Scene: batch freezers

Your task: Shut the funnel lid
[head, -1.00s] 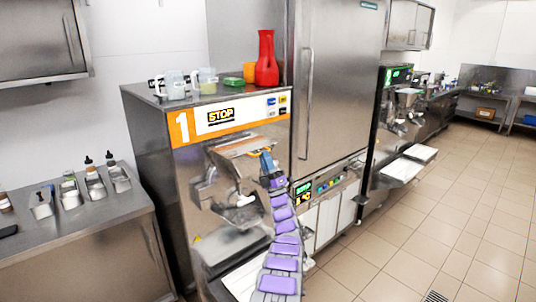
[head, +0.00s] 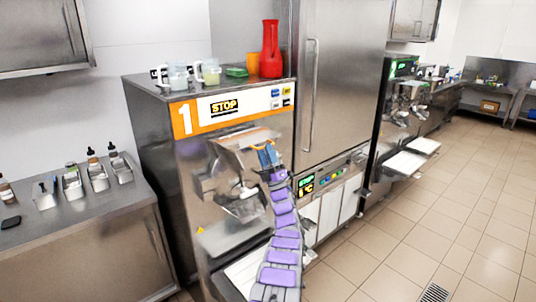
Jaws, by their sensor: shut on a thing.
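The batch freezer marked 1 (head: 150,160) stands in the middle, with an orange and white STOP panel (head: 235,109) on its upper front. Below the panel is the steel funnel (head: 222,172), and its steel lid (head: 240,137) shows above it. My gripper (head: 267,156), with blue fingers, is at the right side of the lid and is shut on its edge. The grip itself is small and partly hidden. I cannot tell exactly how far the lid stands from the funnel rim.
A counter with steel trays (head: 97,176) is at left. A tall steel cabinet (head: 340,70) stands right behind. Tiled floor (head: 420,220) is free at right.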

